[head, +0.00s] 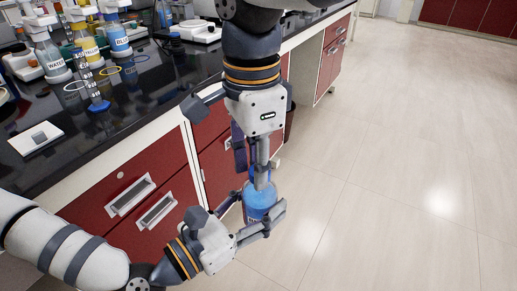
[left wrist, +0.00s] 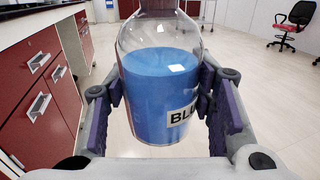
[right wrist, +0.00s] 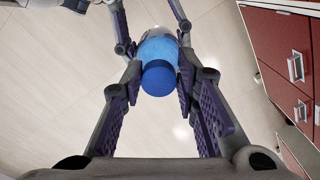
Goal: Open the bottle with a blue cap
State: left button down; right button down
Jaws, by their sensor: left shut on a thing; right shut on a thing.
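The bottle (head: 259,207) is clear, with blue liquid and a label whose visible letters read "BLU"; it is large and upright in the left wrist view (left wrist: 158,95). My left gripper (head: 248,214) is shut on the bottle's body from the side and holds it in the air beside the bench. My right gripper (head: 254,174) points down from above. Its fingers are shut on the blue cap (right wrist: 159,78), one on each side. The cap is mostly hidden by these fingers in the head view. The cap is in line with the bottle's top; I cannot tell if it is loosened.
The black bench top (head: 150,85) at left holds other bottles, among them a yellow one (head: 86,42) and a blue one (head: 117,40), and a balance (head: 200,31). Red drawers (head: 140,197) stand close beside my grippers. The floor (head: 400,170) at right is clear.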

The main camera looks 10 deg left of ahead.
jog(key=n, duration=0.6)
jog(key=shift+d+r+n, duration=0.1)
jog(key=shift+r+n, duration=0.05)
jog(key=shift+n, duration=0.25)
jog(key=n, duration=0.4)
jog(key=shift+d, duration=0.1)
jog(key=n, duration=0.3)
jog(key=shift+s+d, duration=0.1)
jog(key=n, duration=0.4)
jog(key=shift+d, duration=0.15)
jog(key=n, duration=0.4)
jog(key=shift+d, duration=0.1)
jog(key=n, duration=0.3)
jog(key=shift+n, duration=0.4)
jog(key=n, duration=0.3)
jog(key=shift+w+d+n, duration=0.1)
jog(key=shift+w+n, duration=0.15)
jog(key=shift+n, duration=0.05)
jog(key=n, duration=0.4)
jog(key=shift+w, duration=0.15)
jog(key=n, duration=0.3)
jog(key=shift+w, duration=0.1)
jog(key=n, duration=0.4)
jog(key=shift+w+r+n, duration=0.1)
jog(key=shift+w+n, duration=0.05)
jog(key=shift+n, duration=0.25)
jog(key=shift+r, duration=0.1)
